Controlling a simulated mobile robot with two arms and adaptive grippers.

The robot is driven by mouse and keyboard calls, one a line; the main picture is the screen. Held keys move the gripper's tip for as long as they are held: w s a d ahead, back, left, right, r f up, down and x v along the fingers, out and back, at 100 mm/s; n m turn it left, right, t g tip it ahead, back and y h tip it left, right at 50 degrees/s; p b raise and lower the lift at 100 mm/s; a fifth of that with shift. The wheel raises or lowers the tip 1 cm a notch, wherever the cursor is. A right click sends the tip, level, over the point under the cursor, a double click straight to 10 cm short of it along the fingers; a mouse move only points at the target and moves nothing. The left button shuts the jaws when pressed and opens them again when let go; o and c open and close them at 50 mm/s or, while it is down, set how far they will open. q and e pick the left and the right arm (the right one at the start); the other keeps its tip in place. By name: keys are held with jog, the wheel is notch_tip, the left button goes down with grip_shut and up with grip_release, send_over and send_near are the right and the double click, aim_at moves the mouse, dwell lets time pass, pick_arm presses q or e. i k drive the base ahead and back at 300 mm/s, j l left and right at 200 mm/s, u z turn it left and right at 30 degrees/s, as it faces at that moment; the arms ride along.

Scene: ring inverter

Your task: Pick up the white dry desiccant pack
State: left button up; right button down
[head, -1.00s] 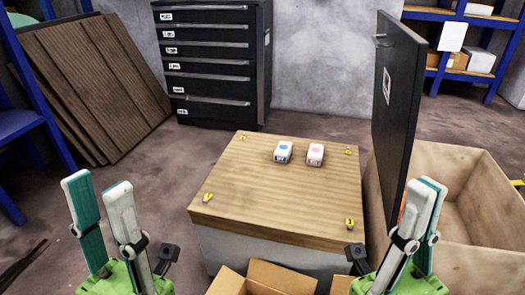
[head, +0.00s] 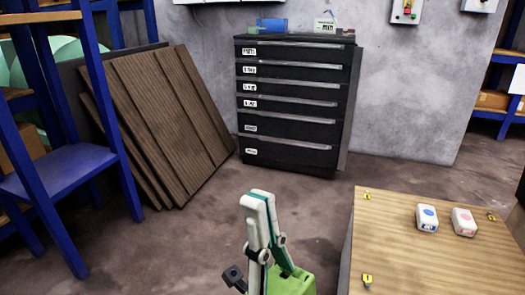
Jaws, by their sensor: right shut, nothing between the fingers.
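Two small white packs lie side by side on the wooden-topped table (head: 420,262) at the right in the head view. The left pack (head: 427,218) has a blue dot and a dark label. The right pack (head: 464,222) has a pink dot. I cannot read which one is marked dry. My right gripper (head: 260,197) points up at the lower middle, left of the table and apart from both packs. Its white and teal fingers are together, with nothing between them. My left gripper is out of view.
A black drawer cabinet (head: 292,105) stands against the back wall. Brown ribbed panels (head: 165,120) lean beside a blue shelf (head: 70,170) on the left. Yellow markers (head: 367,280) sit near the tabletop's corners. The floor between cabinet and table is clear.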

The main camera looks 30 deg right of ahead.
aim_at(427, 219)
jog(key=i+j+u, duration=0.1)
jog(key=i, duration=0.3)
jog(key=i+j+u, duration=0.1)
jog(key=i, duration=0.3)
jog(key=i+z, duration=0.25)
jog(key=z, duration=0.2)
jog(key=i+z, duration=0.2)
jog(key=z, duration=0.2)
jog(key=i+j+z, duration=0.2)
jog(key=z, duration=0.25)
jog(key=i+z, duration=0.15)
jog(key=z, duration=0.3)
jog(key=i+z, duration=0.15)
jog(key=z, duration=0.3)
jog(key=i+j+z, duration=0.15)
jog(key=z, duration=0.3)
jog(key=i+j+z, duration=0.1)
jog(key=z, duration=0.3)
jog(key=i+j+z, duration=0.1)
jog(key=j+z, duration=0.2)
jog(key=z, duration=0.15)
jog(key=i+j+z, duration=0.2)
jog(key=z, duration=0.15)
jog(key=i+j+z, duration=0.1)
jog(key=j+z, duration=0.25)
jog(key=i+j+z, duration=0.1)
jog(key=j+z, duration=0.6)
jog(key=i, duration=0.55)
